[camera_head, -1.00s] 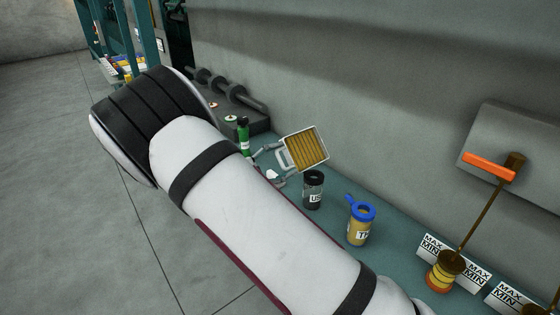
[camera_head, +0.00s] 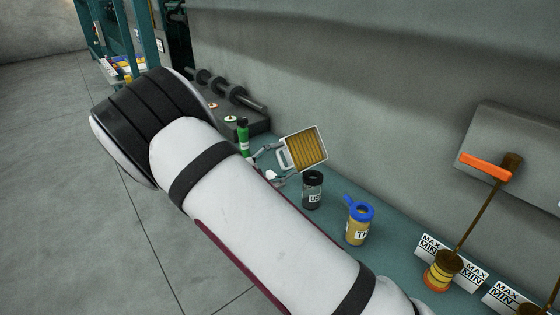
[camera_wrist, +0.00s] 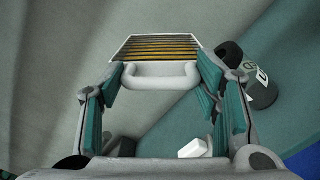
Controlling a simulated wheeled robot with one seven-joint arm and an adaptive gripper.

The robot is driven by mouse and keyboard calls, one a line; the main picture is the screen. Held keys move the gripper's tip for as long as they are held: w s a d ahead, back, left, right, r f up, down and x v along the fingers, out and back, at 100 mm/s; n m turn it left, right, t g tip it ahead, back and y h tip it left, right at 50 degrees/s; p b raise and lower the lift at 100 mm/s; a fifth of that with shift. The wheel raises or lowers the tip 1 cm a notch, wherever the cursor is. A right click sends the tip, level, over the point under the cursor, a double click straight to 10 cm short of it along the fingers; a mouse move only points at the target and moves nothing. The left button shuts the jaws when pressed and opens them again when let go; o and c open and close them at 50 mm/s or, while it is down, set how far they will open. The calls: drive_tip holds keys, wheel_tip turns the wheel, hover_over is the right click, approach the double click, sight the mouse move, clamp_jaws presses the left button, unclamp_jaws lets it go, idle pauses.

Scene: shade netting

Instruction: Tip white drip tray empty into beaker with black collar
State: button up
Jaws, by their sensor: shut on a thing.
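The white drip tray (camera_head: 322,135) has a ribbed amber-brown inside and is held up tilted, its inside facing my head camera. My gripper (camera_head: 273,160) is shut on the tray's white handle, which also shows between the fingers in the wrist view (camera_wrist: 160,82). The beaker with black collar (camera_head: 313,191) is dark, carries a white label and stands upright on the bench, below the tray and slightly right. In the wrist view the beaker (camera_wrist: 262,92) lies right of the tray, apart from it. I cannot tell whether the tray holds anything loose.
A beaker with blue collar (camera_head: 358,226) stands right of the black-collared one. A green bottle (camera_head: 243,138) stands behind my gripper, near a dark block with grey rollers (camera_head: 228,88). A small white object (camera_wrist: 193,149) lies on the bench. MAX/MIN cards (camera_head: 432,246) stand farther right.

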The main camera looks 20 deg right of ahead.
drive_tip(key=shift+s+d+r+m+p, duration=0.15)
drive_tip(key=shift+s+r+m+p, duration=0.15)
drive_tip(key=shift+m, duration=0.5)
drive_tip(key=shift+s+d+r+m+p, duration=0.1)
drive_tip(key=shift+s+r+m+p, duration=0.2)
drive_tip(key=shift+m, duration=0.5)
idle(1.6)
drive_tip(key=shift+s+d+r+m+p, duration=0.15)
drive_tip(key=shift+s+m+p, duration=0.15)
drive_tip(key=shift+m+p, duration=0.35)
drive_tip(key=shift+s+d+m+p, duration=0.1)
drive_tip(key=shift+s+m+p, duration=0.2)
drive_tip(key=shift+m, duration=0.55)
idle(3.3)
